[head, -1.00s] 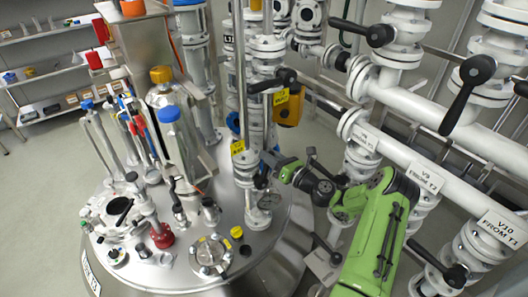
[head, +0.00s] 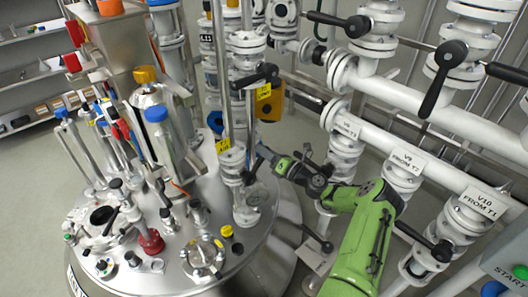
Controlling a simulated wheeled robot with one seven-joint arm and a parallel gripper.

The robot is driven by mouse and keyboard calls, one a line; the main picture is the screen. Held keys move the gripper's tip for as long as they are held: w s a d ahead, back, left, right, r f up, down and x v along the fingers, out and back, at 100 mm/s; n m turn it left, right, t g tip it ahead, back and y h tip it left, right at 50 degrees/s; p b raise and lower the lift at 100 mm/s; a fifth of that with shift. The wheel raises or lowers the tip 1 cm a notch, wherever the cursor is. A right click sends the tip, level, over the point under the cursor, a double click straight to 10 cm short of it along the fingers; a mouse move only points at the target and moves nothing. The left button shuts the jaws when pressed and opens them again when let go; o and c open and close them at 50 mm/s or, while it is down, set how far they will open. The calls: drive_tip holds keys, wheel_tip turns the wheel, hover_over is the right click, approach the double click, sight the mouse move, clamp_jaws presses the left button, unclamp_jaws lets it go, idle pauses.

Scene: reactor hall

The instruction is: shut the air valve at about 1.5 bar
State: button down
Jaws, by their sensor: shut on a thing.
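My gripper (head: 263,152), at the end of my green arm, is beside the white flanged pipe column (head: 232,165) above the reactor lid. Its jaws are shut on a small part at the column's right side, which appears to be the air valve's handle. The jaws and the hand mostly hide that part, so its angle cannot be told. A small round gauge (head: 257,194) sits just below the gripper, right of the column. Its needle and figures are too small to read.
Open floor (head: 30,190) lies at the left.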

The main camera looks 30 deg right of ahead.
drive_tip(key=shift+f, duration=0.2)
drive_tip(key=c, duration=1)
unclamp_jaws()
drive_tip(key=shift+r, duration=0.1)
drive_tip(key=p+v, duration=0.1)
drive_tip(key=v, duration=1.4)
drive_tip(key=shift+s+p, duration=0.4)
drive_tip(key=shift+d, duration=0.15)
